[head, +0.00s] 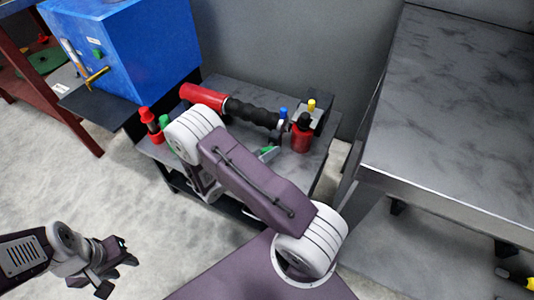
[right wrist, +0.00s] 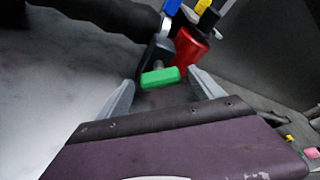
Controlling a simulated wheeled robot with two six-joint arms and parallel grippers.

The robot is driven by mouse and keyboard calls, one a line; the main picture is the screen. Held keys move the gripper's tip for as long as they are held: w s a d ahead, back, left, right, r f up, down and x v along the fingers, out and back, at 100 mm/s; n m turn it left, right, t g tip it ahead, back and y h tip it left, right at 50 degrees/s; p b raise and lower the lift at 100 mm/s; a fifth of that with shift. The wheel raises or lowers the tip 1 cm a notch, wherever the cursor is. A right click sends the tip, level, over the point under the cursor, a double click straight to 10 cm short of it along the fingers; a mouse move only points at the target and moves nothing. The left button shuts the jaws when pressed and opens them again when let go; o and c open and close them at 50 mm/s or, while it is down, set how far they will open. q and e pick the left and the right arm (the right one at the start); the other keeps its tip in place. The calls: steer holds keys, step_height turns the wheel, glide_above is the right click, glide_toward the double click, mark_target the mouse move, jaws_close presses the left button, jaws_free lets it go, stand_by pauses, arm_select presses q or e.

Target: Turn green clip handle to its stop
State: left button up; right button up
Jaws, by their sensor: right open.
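The green clip handle (right wrist: 160,77) is a short green bar on a dark stem, near the top middle of the right wrist view. It shows small in the head view (head: 268,151), partly hidden by my right arm. My right gripper (right wrist: 161,74) is open, with one grey finger on each side of the handle. A gap shows on both sides, and I see no contact. In the head view my right arm covers most of this gripper. My left gripper (head: 118,274) is open and empty at the lower left, above the floor, far from the handle.
A black ribbed tube with a red end (head: 203,96) lies across the grey bench (head: 232,88). A red cylinder (head: 301,137), a blue cap (head: 283,113) and a yellow cap (head: 311,104) crowd near the handle. A blue box (head: 130,45) stands left. A grey table (head: 450,110) is right.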

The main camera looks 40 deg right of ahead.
steer(key=shift+x, duration=1.05)
steer(key=c, duration=1.4)
